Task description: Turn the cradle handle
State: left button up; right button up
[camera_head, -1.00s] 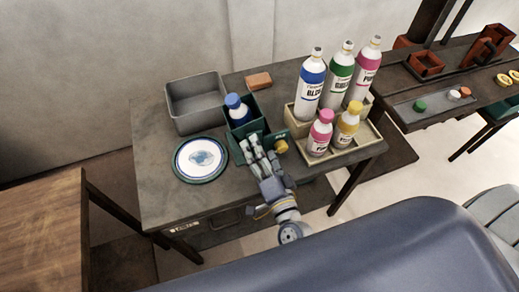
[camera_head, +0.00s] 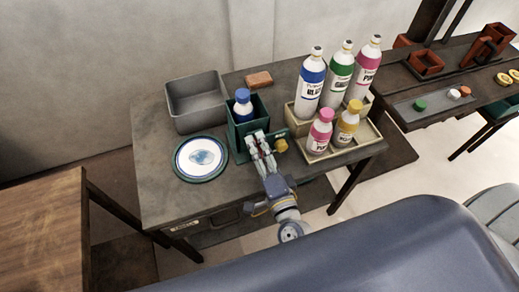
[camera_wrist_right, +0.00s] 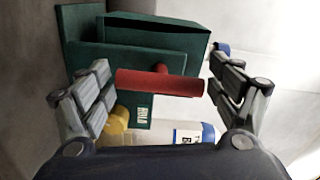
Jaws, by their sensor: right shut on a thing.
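The green cradle (camera_head: 247,131) stands on the grey table, with a blue-capped bottle (camera_head: 242,104) upright in it. The cradle also shows in the right wrist view (camera_wrist_right: 140,40), with its red handle (camera_wrist_right: 160,82) sticking out. My right gripper (camera_head: 262,142) is at the cradle's front side. In the right wrist view my right gripper (camera_wrist_right: 160,88) has its fingers on both sides of the red handle and is shut on it. In the head view the fingers hide the handle. A yellow knob (camera_head: 281,145) sits right of the fingers. My left gripper is not in view.
A grey bin (camera_head: 196,101) and a round plate (camera_head: 201,158) lie left of the cradle. A sponge-like block (camera_head: 258,79) is behind. A beige rack (camera_head: 345,148) with several bottles stands close on the right. The table's front left is clear.

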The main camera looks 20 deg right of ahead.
jog(key=o, duration=0.9)
jog(key=shift+d+f, duration=0.1)
jog(key=shift+f, duration=0.1)
jog(key=shift+c, duration=0.2)
jog(key=s, duration=1.2)
jog(key=shift+d, duration=0.2)
